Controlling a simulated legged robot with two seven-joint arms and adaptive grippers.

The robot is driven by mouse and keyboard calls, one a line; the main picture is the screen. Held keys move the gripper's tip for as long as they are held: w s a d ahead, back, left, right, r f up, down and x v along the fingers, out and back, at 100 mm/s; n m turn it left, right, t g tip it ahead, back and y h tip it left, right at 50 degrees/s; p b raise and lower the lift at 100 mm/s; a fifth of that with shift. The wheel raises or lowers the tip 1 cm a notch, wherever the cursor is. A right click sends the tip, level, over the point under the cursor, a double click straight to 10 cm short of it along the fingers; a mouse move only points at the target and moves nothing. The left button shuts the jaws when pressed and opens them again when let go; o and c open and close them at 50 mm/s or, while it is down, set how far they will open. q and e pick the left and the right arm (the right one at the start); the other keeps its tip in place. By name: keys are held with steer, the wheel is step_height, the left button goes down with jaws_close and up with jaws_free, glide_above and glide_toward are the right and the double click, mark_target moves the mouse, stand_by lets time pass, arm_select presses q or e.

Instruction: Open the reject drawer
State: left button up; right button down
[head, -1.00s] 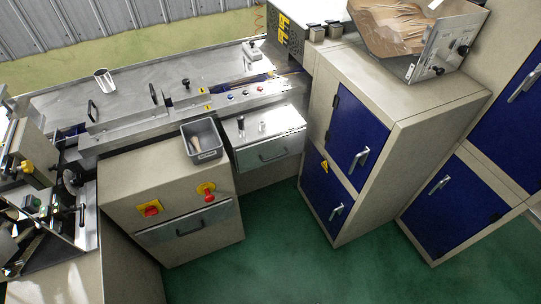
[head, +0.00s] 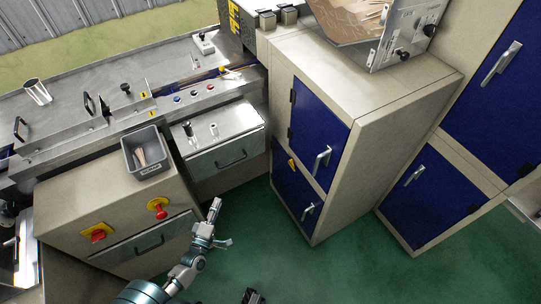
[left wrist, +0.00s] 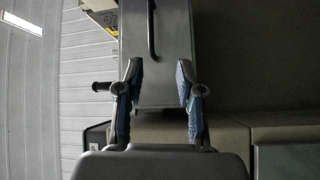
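Two metal drawer fronts with dark bar handles show in the head view. One drawer (head: 226,158) is in the middle under a steel top with small knobs. The other drawer (head: 140,245) is in the beige cabinet at left. I cannot read which is the reject drawer. My left gripper (head: 222,224) is open and empty, in front of and below the middle drawer, apart from it. In the left wrist view the open fingers (left wrist: 160,85) face a metal front with a dark handle (left wrist: 152,30) beyond the fingertips. A dark part (head: 253,297) at the bottom edge may be my right gripper; its state is unclear.
A grey bin (head: 147,154) sits on the beige cabinet, above a red knob (head: 158,209) and a red switch (head: 97,234). A tall cabinet with blue doors (head: 318,140) stands right of the middle drawer. Green floor (head: 290,265) in front is clear.

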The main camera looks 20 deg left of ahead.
arm_select(q)
glide_toward(233, 162)
steer(key=w, duration=0.4)
steer(key=shift+n, duration=0.3)
steer(key=w, duration=0.3)
steer(key=w+a, duration=0.1)
steer(key=w, duration=0.1)
steer(key=shift+w+b, duration=0.2)
steer(key=shift+b, duration=0.15)
steer(key=shift+w+a, duration=0.1)
steer(key=shift+w, duration=0.15)
arm_select(e)
step_height(233, 162, up, 3)
steer(key=shift+f, duration=0.1)
arm_select(q)
steer(key=shift+r, duration=0.1)
arm_select(e)
steer(key=shift+d, duration=0.1)
arm_select(q)
steer(key=shift+d, duration=0.25)
jaws_close()
arm_select(e)
steer(key=shift+d+f, duration=0.15)
steer(key=shift+d, duration=0.05)
